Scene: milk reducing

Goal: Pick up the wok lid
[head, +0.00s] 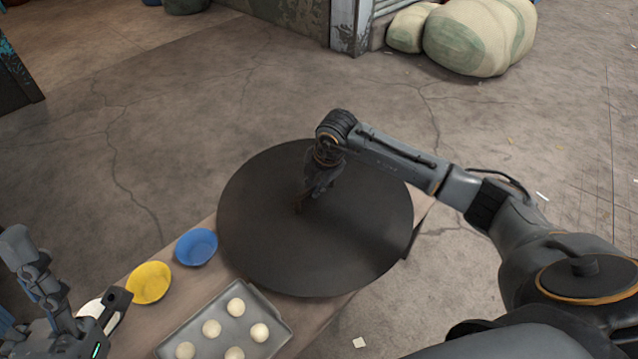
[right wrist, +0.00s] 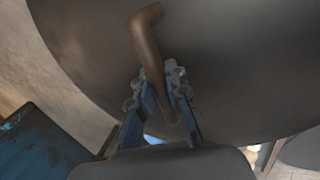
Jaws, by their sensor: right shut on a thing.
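The wok lid (head: 350,245) is a large, dark, round disc over the far end of the table in the head view. In the right wrist view its dark surface (right wrist: 235,60) fills most of the picture, with a brown bent handle (right wrist: 150,55) standing out from it. My right gripper (head: 305,205) comes down over the lid's middle. In the right wrist view the gripper's fingers (right wrist: 160,90) are shut on the handle. What lies under the lid is hidden. My left gripper (head: 100,325) is at the lower left, beside the bowls; its fingers do not show clearly.
A blue bowl (head: 196,247), a yellow bowl (head: 149,282) and a white bowl (head: 100,312) line the table's left edge. A grey tray (head: 258,292) with several pale balls sits in front of the lid. Sacks (head: 470,40) lie on the floor at the back.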

